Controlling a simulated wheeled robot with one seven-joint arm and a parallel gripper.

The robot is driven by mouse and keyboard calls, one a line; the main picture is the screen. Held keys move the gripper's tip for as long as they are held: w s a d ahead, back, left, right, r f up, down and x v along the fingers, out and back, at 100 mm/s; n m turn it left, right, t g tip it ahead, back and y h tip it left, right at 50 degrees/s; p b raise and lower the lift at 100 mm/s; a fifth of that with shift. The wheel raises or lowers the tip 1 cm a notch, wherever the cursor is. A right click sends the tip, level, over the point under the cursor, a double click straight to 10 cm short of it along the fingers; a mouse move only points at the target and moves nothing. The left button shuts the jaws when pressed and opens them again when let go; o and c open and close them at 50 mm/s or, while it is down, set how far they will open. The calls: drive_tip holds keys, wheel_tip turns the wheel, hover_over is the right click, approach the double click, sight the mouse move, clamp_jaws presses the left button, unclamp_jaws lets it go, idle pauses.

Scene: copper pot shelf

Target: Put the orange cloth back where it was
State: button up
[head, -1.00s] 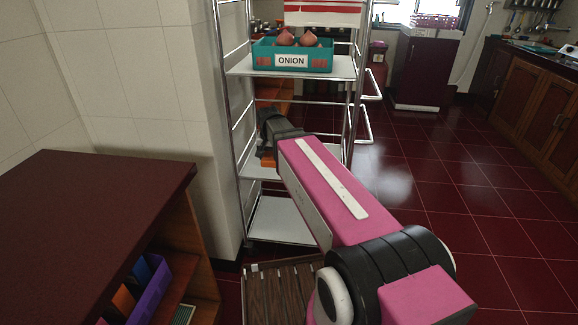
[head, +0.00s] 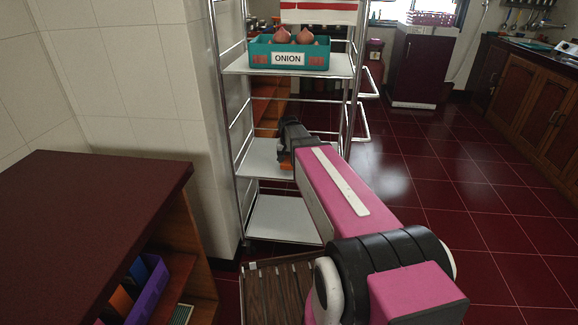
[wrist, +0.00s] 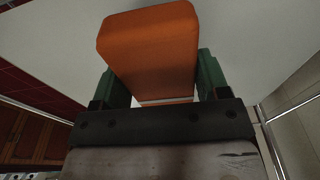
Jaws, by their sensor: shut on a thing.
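The orange cloth (wrist: 152,45) is a thick folded block between the green fingers of my gripper (wrist: 152,82) in the wrist view. My gripper is shut on it. In the head view my gripper (head: 287,150) is at the middle shelf (head: 258,158) of the metal rack, and only a small orange edge of the cloth (head: 286,165) shows below it. My arm hides the right part of that shelf. I cannot tell whether the cloth touches the shelf.
A teal onion crate (head: 289,54) stands on the shelf above. A lower shelf (head: 283,219) looks empty. The rack's metal posts (head: 232,130) stand close by. A dark red counter (head: 95,205) is at the left, with a purple bin (head: 150,290). The left part of the middle shelf is bare.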

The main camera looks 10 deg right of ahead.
sight(288, 159)
drive_tip(key=shift+f, duration=1.55)
drive_tip(key=shift+f, duration=0.1)
drive_tip(key=o, duration=0.9)
drive_tip(key=r, duration=0.4)
drive_tip(key=s+r, duration=0.1)
drive_tip(key=r, duration=0.7)
drive_tip(key=shift+s+a, duration=0.2)
drive_tip(key=shift+a, duration=0.05)
drive_tip(key=s+f+n, duration=0.1)
drive_tip(key=s+f, duration=0.5)
drive_tip(key=s, duration=0.4)
drive_tip(key=s+f+n+g, duration=0.1)
drive_tip(key=s+f+n, duration=0.1)
drive_tip(key=s+f, duration=0.5)
drive_tip(key=s, duration=0.3)
drive_tip(key=shift+d+f+n, duration=0.25)
drive_tip(key=shift+f+n, duration=0.05)
